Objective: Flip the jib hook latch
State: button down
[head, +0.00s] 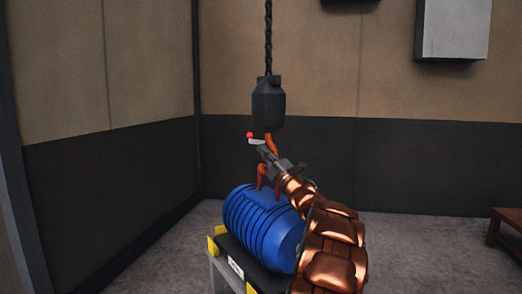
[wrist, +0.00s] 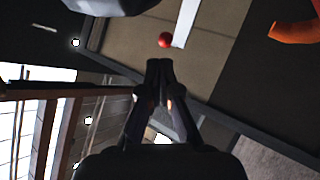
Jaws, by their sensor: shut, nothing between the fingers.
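The jib hook (head: 271,144) is orange and hangs under a black hook block (head: 268,104). Its latch is a pale lever (head: 257,141) with a red ball (head: 250,135) at its left end. My gripper (head: 262,151) is just below the lever, near the ball end; its fingers are together and empty. In the wrist view my gripper (wrist: 158,64) points toward the red ball (wrist: 165,40), with a small gap showing between them. The pale lever (wrist: 184,22) runs up from the ball, and part of the orange hook (wrist: 294,32) shows at upper right. My gripper and arm hide the hook's lower part.
A ribbed blue casting (head: 262,222) with a red lifting bracket (head: 262,178) sits below the hook on a stand with yellow corners (head: 219,231). A chain (head: 268,40) runs up from the block. A wooden table (head: 507,232) is at far right. Floor between is clear.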

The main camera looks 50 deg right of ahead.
jog(key=d+p+v, duration=0.1)
jog(key=v, duration=0.7)
jog(key=shift+s+p, duration=0.3)
jog(key=shift+p, duration=0.1)
jog(key=shift+a+r, duration=0.1)
